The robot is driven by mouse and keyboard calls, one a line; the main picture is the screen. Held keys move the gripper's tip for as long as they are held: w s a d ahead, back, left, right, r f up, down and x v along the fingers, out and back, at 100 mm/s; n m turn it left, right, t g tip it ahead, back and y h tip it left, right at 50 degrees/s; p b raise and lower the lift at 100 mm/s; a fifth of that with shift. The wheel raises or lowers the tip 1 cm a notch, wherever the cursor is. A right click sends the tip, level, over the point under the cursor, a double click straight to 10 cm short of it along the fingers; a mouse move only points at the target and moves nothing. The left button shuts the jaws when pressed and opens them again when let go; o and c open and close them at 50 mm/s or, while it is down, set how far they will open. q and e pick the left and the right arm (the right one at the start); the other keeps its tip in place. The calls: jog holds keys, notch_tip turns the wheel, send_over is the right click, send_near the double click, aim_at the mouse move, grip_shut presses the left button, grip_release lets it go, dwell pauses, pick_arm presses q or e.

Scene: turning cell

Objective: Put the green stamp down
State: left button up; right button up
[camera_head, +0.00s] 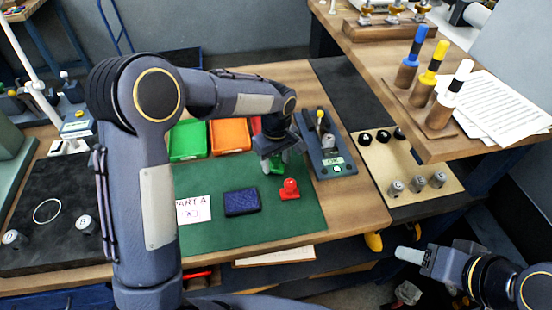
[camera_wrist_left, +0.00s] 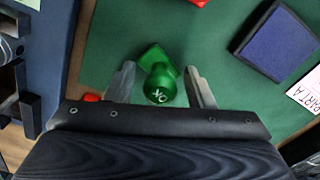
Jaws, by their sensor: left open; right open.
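The green stamp (camera_wrist_left: 160,80) stands on the green mat (camera_head: 212,239), its round knob marked "OK" facing the left wrist camera. In the head view the green stamp (camera_head: 276,167) is partly hidden by my left gripper (camera_head: 278,165). My left gripper (camera_wrist_left: 160,85) is open, with one finger on each side of the stamp and a gap showing beside the knob. My right gripper (camera_head: 408,255) is at the lower right, away from the mat, and is open and empty.
A red stamp (camera_head: 289,189), a blue ink pad (camera_head: 241,202) and a "PART A" card (camera_head: 194,210) lie on the mat. Green (camera_head: 187,141) and orange (camera_head: 229,136) trays stand behind. A gauge device (camera_head: 326,150) stands right of the mat.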

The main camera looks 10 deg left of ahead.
pick_arm(q)
notch_tip(320, 180, up, 12)
jog(key=s+a+r+m+t+h, duration=0.1)
jog(key=s+a+r+m+h, duration=0.1)
jog(key=s+a+r, duration=0.35)
jog(key=s+a+f+m+t+h, duration=0.1)
jog(key=s+a+f+m+t, duration=0.1)
jog(key=s, duration=0.8)
jog(key=s+a+f+m+t, duration=0.2)
jog(key=s+a+f+m, duration=0.1)
jog(key=s, duration=0.8)
jog(key=shift+f+t+h+b, duration=0.3)
jog(key=shift+f+h+b, duration=0.1)
jog(key=shift+f, duration=0.3)
